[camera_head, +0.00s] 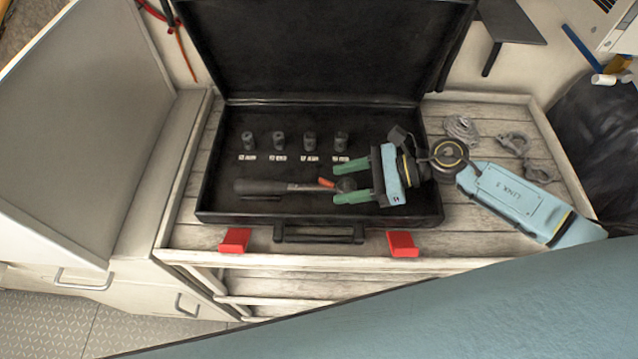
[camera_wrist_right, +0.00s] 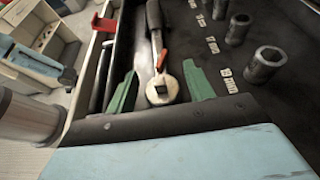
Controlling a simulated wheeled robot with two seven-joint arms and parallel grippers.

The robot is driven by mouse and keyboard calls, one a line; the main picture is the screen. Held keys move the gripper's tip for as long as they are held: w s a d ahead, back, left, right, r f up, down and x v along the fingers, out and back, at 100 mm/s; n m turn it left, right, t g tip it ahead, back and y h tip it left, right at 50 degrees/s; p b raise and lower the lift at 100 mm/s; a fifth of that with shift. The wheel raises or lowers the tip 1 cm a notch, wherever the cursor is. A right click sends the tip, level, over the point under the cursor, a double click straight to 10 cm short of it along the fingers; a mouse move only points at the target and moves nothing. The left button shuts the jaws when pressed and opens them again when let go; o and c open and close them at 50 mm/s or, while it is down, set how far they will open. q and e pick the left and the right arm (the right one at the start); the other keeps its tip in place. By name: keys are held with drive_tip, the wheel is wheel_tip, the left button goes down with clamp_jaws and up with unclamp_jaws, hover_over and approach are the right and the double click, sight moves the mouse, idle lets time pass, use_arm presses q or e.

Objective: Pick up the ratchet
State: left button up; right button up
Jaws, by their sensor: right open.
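The ratchet (camera_head: 285,187) lies flat in the open black case, its dark handle to the left and its round head to the right, with a small red-orange part near the head. In the right wrist view the ratchet (camera_wrist_right: 157,62) points away, its pale head (camera_wrist_right: 163,90) between my green fingers. My right gripper (camera_head: 342,183) is open over the head end, one finger on each side of it; it also shows in the right wrist view (camera_wrist_right: 160,90). I cannot tell whether the fingers touch the ratchet. My left gripper is not in view.
Several dark sockets (camera_head: 309,141) stand in a row behind the ratchet, with labels. The case (camera_head: 215,200) has a raised lid (camera_head: 320,50) at the back and red latches (camera_head: 235,240) in front. Rope and shackles (camera_head: 514,143) lie on the slatted bench (camera_head: 470,243) at right.

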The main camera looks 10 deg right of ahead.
sight(295, 186)
drive_tip(key=x, duration=0.3)
drive_tip(key=shift+w+a+f+p, duration=0.1)
drive_tip(key=shift+a+p, duration=0.15)
drive_tip(key=shift+p, duration=0.05)
clamp_jaws()
